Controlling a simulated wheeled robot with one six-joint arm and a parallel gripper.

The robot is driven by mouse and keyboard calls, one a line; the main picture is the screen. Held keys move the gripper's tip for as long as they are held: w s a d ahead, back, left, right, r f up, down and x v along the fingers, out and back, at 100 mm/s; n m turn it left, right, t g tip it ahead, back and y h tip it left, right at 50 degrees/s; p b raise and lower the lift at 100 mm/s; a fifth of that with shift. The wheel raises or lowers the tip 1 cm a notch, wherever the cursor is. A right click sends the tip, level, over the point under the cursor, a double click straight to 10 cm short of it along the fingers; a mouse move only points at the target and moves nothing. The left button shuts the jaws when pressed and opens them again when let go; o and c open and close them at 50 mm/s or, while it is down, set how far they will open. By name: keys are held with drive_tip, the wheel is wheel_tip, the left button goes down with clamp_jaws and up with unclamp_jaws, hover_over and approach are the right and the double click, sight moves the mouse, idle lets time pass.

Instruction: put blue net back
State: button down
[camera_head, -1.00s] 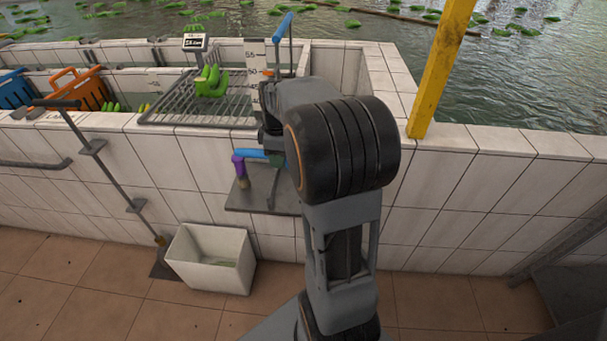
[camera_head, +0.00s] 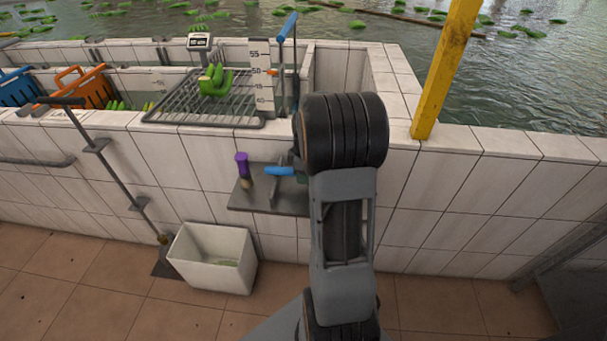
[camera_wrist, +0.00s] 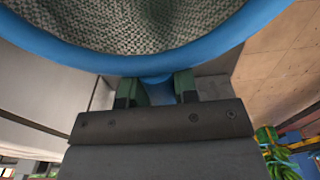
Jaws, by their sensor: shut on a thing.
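The blue net shows large in the wrist view, with a blue rim (camera_wrist: 125,62) around a grey mesh (camera_wrist: 150,25). My gripper (camera_wrist: 158,90) is shut on the blue net just below its rim, with a green finger on each side. In the head view a short blue part (camera_head: 279,171) of the net shows just left of my wrist, in front of the tiled wall and over the small grey shelf. My arm hides the rest of the net and most of the gripper there. I cannot tell whether the net touches the shelf.
A purple-handled brush (camera_head: 242,166) stands on the grey wall shelf (camera_head: 240,203). Above are a wire rack (camera_head: 175,108) with green bananas (camera_head: 214,82), a ruler (camera_head: 261,75) and a blue-handled tool (camera_head: 288,27). A white bin (camera_head: 212,262) and yellow post (camera_head: 442,72) flank the area.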

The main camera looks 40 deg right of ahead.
drive_tip(key=shift+f, duration=0.15)
drive_tip(key=c, duration=0.9)
unclamp_jaws()
drive_tip(key=r, duration=0.6)
drive_tip(key=r+p, duration=0.1)
drive_tip(key=r, duration=0.4)
drive_tip(key=shift+s+d+r, duration=0.15)
drive_tip(key=shift+s+r, duration=0.05)
drive_tip(key=shift+r, duration=0.15)
drive_tip(key=s+a+m+t, duration=0.1)
drive_tip(key=s+a+m, duration=0.2)
drive_tip(key=a, duration=0.4)
drive_tip(key=s+a+m+t, duration=0.1)
drive_tip(key=s+a+m, duration=0.2)
drive_tip(key=s+a, duration=0.2)
drive_tip(key=s+a+f+m, duration=0.1)
drive_tip(key=s+a+m, duration=0.2)
drive_tip(key=a, duration=0.6)
drive_tip(key=shift+s+a+t, duration=0.1)
drive_tip(key=shift+s+t, duration=0.3)
